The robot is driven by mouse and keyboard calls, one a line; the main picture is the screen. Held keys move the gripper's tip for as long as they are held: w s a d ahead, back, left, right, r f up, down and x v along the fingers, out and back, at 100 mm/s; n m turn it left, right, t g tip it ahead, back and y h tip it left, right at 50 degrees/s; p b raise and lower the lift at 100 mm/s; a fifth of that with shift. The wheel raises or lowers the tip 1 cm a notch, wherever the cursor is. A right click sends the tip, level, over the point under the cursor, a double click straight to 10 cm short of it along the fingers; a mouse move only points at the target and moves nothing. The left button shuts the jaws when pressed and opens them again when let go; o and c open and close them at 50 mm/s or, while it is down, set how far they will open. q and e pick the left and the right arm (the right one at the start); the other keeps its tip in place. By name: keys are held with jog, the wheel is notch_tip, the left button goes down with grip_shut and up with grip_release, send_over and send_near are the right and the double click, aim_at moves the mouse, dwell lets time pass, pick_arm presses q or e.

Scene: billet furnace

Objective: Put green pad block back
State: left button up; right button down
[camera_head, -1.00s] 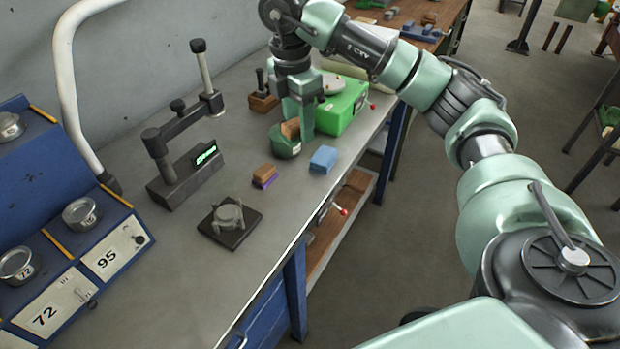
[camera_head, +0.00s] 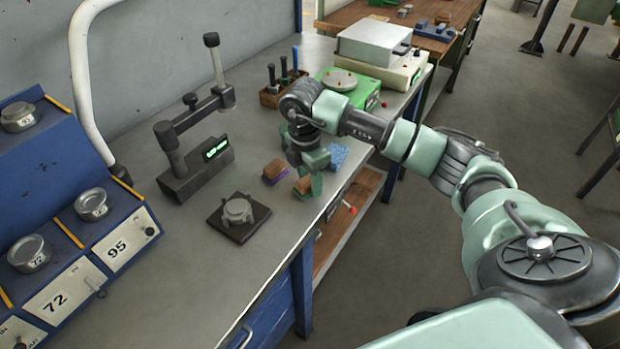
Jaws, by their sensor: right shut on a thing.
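My right gripper (camera_head: 308,182) is shut on a brown wooden block (camera_head: 303,186), low over the bench near its front edge. This looks like the green pad block, but its pad is hard to tell from my pale green fingers. I cannot tell whether it touches the bench. The purple pad block (camera_head: 274,171), brown on top, sits just left of it. A blue block (camera_head: 338,155) lies behind and to the right, partly hidden by my arm. My left gripper is not in view.
A dark square stand with a metal holder (camera_head: 238,212) is at front left. A gauge with a green display (camera_head: 213,152) stands behind it. A green device (camera_head: 362,92) and a wooden tool holder (camera_head: 270,98) are farther back. The bench's right edge is close.

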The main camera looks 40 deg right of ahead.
aim_at(307, 180)
jog(key=shift+f, duration=0.15)
jog(key=c, duration=0.9)
grip_release()
jog(key=shift+o, duration=0.2)
notch_tip(307, 180, up, 12)
jog(key=b, duration=0.1)
jog(key=shift+a+r, duration=0.2)
jog(key=shift+a, duration=0.25)
